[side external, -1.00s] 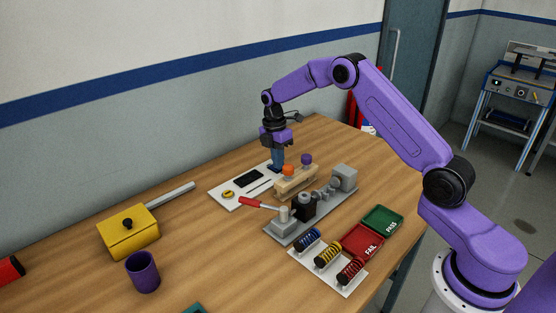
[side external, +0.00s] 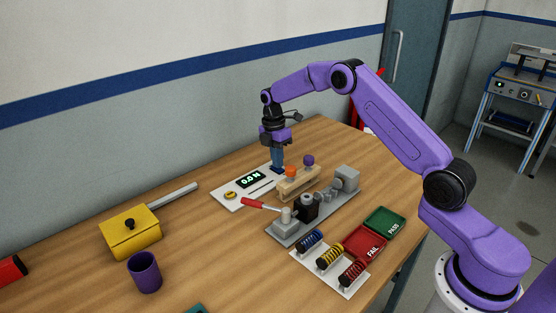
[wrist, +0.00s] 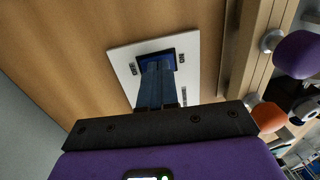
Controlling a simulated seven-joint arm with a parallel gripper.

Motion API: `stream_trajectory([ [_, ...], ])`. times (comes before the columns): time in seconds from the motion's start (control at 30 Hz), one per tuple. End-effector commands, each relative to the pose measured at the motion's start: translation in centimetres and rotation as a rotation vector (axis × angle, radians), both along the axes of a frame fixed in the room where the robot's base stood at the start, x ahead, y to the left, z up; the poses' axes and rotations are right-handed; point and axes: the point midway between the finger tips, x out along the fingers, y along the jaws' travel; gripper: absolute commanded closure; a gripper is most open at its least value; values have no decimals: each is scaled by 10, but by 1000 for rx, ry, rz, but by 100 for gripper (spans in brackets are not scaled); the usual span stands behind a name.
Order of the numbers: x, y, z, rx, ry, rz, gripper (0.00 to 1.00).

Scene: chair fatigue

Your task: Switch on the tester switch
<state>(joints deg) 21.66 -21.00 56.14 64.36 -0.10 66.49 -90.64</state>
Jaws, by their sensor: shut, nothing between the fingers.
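The tester panel is a white plate (side external: 226,203) lying on the table near the wall. Its display (side external: 250,180) is lit and reads 0.0 N in green. The tester switch (wrist: 154,56) is a dark blue rocker at the end of the plate in the wrist view, with small marks beside it. My gripper (side external: 277,168) points down with its blue fingers shut and empty. In the wrist view the fingertips (wrist: 156,68) are over the switch, seemingly touching it, and hide much of it. The rocker's tilt is not visible.
A wooden rack with an orange knob (side external: 291,172) and a purple knob (side external: 308,160) stands close beside my gripper. A grey press with a red handle (side external: 254,203), springs (side external: 329,255), red (side external: 365,243) and green (side external: 384,221) trays lie nearer. A yellow box (side external: 131,235) stands left.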

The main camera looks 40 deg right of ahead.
Motion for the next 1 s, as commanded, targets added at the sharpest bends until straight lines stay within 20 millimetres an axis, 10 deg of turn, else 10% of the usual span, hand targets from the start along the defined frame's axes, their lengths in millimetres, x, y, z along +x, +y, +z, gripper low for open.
stream_trajectory([
  [0.27, -1, 0, 11, 0, -1, 0, 100],
  [1.0, -16, 0, 134, 0, -2, 0, 100],
])
